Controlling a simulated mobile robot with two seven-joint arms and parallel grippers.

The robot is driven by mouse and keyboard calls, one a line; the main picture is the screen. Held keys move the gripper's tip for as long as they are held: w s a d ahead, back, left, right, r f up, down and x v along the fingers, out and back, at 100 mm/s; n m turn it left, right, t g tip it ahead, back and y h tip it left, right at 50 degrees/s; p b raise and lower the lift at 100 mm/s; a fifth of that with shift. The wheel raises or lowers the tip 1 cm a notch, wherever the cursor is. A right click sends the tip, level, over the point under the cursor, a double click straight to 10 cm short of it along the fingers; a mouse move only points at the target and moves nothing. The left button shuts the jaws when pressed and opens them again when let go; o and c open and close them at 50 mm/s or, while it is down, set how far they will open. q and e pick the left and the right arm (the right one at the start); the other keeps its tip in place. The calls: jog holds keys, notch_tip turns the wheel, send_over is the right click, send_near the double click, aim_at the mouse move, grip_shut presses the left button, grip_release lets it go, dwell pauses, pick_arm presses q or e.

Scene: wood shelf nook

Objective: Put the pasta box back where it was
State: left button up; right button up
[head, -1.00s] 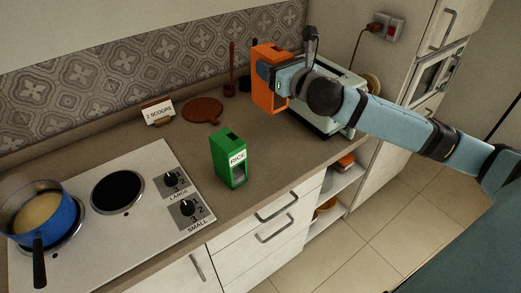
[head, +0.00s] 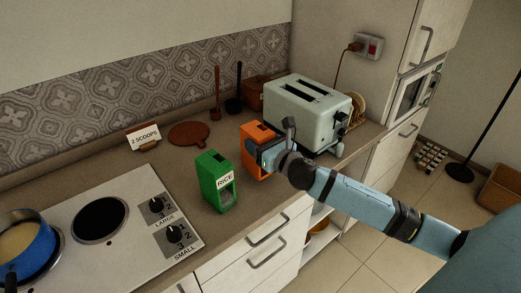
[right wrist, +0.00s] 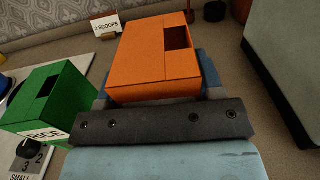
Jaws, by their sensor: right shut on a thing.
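The orange box (head: 252,134), which fits the pasta box though no label shows, stands upright at the counter between the rice box and the toaster. My right gripper (head: 264,155) is shut on it from the right side. I cannot tell whether its base touches the counter. In the right wrist view the orange box (right wrist: 150,55) fills the space between the fingers, with a dark opening in its top. The green rice box (head: 215,182) stands close by on the left, apart from it. My left gripper is not in view.
The pale toaster (head: 312,108) stands behind on the right. The stove (head: 105,250) with a blue pot (head: 30,245) is at the left. The counter's front edge is near.

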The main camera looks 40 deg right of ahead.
jog(key=shift+f, duration=1.2)
jog(key=shift+f, duration=0.2)
jog(key=o, duration=1)
jog(key=shift+r, duration=0.1)
